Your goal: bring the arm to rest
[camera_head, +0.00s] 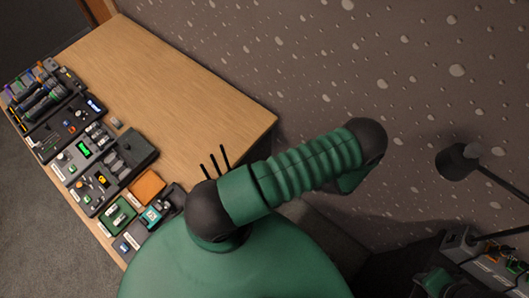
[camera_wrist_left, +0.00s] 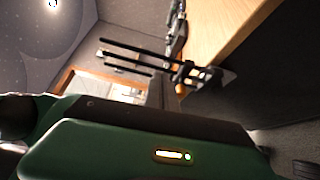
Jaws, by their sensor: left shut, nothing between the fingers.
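My green arm (camera_head: 305,170), with a ribbed section and black joints, fills the middle of the head view. Behind its near black joint, several thin dark prongs of my left gripper (camera_head: 215,160) stick out over the near right part of the wooden table. The rest of that hand is hidden by the arm. In the left wrist view, the dark prongs of my left gripper (camera_wrist_left: 118,58) point left, beside the table's edge and apart from it. The left gripper is shut and holds nothing. No right gripper can be made out.
A dark lamp (camera_head: 458,160) and a grey box with knobs (camera_head: 485,262) stand at right.

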